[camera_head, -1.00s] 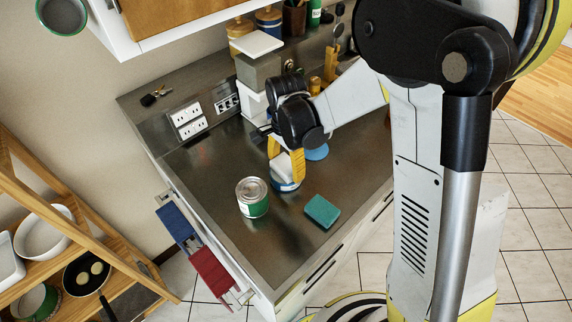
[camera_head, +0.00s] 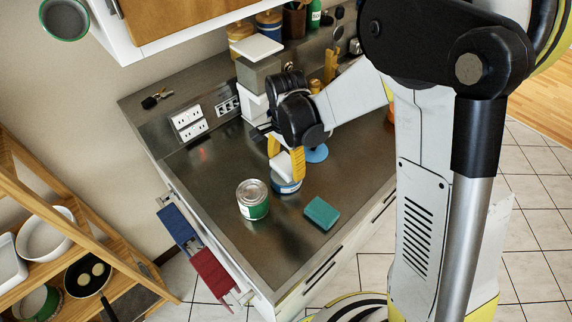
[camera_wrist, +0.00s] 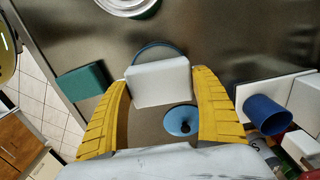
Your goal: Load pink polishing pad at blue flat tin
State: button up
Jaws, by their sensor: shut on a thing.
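My gripper (camera_head: 287,166) has yellow fingers shut on a pale, nearly white block (camera_wrist: 159,82). I see no clearly pink pad; the held block is the only pad-like thing between the fingers. The blue flat tin (camera_head: 287,186) stands on the counter just below the fingers, partly hidden by them. In the wrist view, the tin's blue rim (camera_wrist: 158,45) shows behind the far edge of the block, which hides most of the tin. I cannot tell whether the block touches the tin.
A green-labelled can (camera_head: 253,199) stands left of the tin, and a teal sponge (camera_head: 321,213) lies to its right on the counter (camera_head: 265,245). A blue disc with a dark knob (camera_wrist: 182,120) lies behind the tin. A white stand (camera_head: 256,90) is farther back.

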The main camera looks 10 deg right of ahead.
aim_at(286, 164)
jog(key=shift+r+p, duration=1.55)
jog(key=shift+r, duration=1.15)
jog(key=shift+s+f, duration=0.1)
jog(key=shift+s, duration=0.05)
